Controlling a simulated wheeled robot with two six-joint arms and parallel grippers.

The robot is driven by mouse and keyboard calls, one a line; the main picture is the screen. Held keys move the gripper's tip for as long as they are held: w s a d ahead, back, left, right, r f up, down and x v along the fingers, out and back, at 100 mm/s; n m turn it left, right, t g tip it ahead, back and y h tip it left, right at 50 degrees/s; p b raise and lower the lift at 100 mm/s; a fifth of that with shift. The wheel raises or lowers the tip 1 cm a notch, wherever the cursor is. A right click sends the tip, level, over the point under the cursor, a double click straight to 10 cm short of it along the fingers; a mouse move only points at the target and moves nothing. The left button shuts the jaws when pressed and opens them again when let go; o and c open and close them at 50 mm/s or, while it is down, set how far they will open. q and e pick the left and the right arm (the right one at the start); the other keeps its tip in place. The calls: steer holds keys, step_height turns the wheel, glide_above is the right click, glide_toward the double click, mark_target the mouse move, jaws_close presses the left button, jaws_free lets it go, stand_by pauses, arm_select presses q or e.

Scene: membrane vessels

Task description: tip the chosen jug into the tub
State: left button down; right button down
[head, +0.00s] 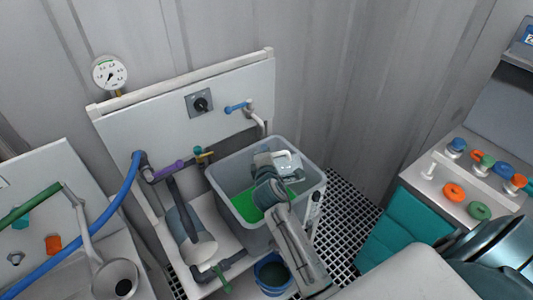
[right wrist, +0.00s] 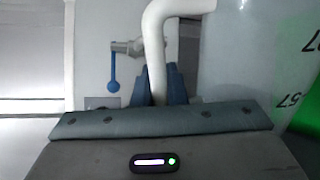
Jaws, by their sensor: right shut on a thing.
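The tub (head: 230,212) is a grey open bin with bright green in its bottom, in the middle of the head view. My right gripper (head: 272,163) reaches over the tub and is shut on the handle of a pale, translucent jug (head: 290,162). The jug is above the tub's far part; its tilt and contents are hard to tell. In the right wrist view, the blue fingers (right wrist: 160,86) close around a white handle (right wrist: 155,45). A pale, translucent surface (right wrist: 235,50) fills the right side there. My left gripper is not in view.
A white panel (head: 190,115) with a knob and a blue-handled tap (head: 238,107) stands behind the tub. Pipes and a blue hose (head: 118,205) lie left. A dark blue bucket (head: 272,270) sits below the tub. A teal cabinet (head: 405,232) with valves stands right, beyond black grating.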

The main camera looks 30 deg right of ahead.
steer(key=shift+a, duration=0.1)
steer(key=shift+w+a+n, duration=0.2)
steer(key=shift+a+n, duration=0.1)
steer(key=shift+a, duration=0.05)
steer(key=shift+w+a+n+p, duration=0.25)
steer(key=shift+a+n+p, duration=0.25)
steer(key=shift+a, duration=0.15)
steer(key=shift+h, duration=0.3)
stand_by(1.4)
